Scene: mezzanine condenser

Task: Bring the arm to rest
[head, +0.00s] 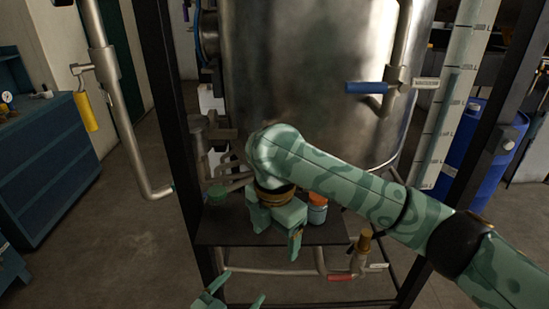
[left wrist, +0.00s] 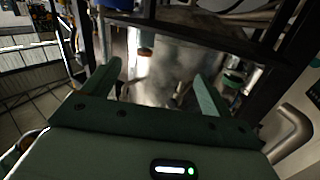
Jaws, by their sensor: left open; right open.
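My right arm (head: 350,190) comes in from the right, patterned in pale and darker green, and reaches across the front of the steel tank. Its gripper (head: 278,230) points down over the dark shelf (head: 225,233), open, with nothing seen between its fingers. My left gripper (head: 238,293) shows only its fingertips at the bottom edge, below the shelf front. In the left wrist view the left gripper's fingers (left wrist: 162,88) stand wide apart with nothing held between them. The rest of the left arm is out of the head view.
Dark frame posts (head: 176,130), the tank (head: 300,70), a blue-handled valve (head: 367,88) and a red-handled valve (head: 341,277) crowd around. Open floor (head: 120,235) lies left.

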